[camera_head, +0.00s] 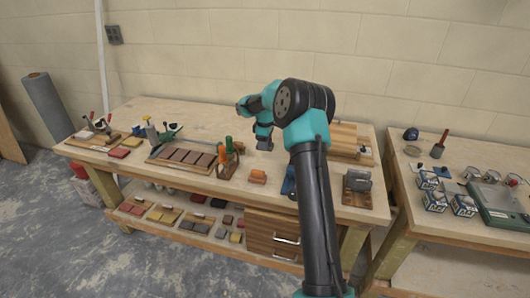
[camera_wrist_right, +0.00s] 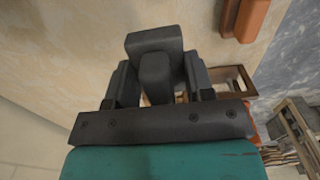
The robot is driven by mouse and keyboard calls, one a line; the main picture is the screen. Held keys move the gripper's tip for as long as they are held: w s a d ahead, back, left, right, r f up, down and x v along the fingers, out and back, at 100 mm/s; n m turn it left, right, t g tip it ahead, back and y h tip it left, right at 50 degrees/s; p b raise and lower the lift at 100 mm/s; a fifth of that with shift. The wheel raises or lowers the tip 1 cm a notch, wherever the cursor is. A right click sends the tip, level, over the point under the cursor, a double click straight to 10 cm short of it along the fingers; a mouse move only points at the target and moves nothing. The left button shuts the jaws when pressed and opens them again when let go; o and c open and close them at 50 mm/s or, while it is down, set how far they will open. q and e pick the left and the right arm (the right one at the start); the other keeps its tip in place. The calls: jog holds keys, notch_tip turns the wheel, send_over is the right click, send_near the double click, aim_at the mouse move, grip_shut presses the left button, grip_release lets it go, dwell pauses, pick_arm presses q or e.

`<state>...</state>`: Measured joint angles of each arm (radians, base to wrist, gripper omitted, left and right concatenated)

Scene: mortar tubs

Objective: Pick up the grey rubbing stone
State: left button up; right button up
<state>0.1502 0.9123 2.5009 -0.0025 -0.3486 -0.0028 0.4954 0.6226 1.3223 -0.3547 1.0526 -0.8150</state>
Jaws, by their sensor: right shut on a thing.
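The grey rubbing stone (camera_wrist_right: 154,42) is a dark grey block in the right wrist view, with a raised part nearer the camera. My right gripper (camera_wrist_right: 157,78) is shut on it, one finger on each side. In the head view my right gripper (camera_head: 264,134) hangs over the back middle of the workbench, with the small grey end of the stone (camera_head: 265,144) under it. The bench surface shows beyond the stone in the wrist view; I cannot tell how large the gap is. My left gripper is not in view.
An orange block (camera_head: 258,176) lies on the bench in front of the gripper. A wooden rack with green and orange-handled tools (camera_head: 228,158) stands to the left. A tray of brown blocks (camera_head: 187,160) lies farther left. A grey block on a wooden stand (camera_head: 358,182) is at the right.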

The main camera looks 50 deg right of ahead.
jog(key=shift+r, duration=0.7)
jog(key=o, duration=0.4)
jog(key=shift+c, duration=1.1)
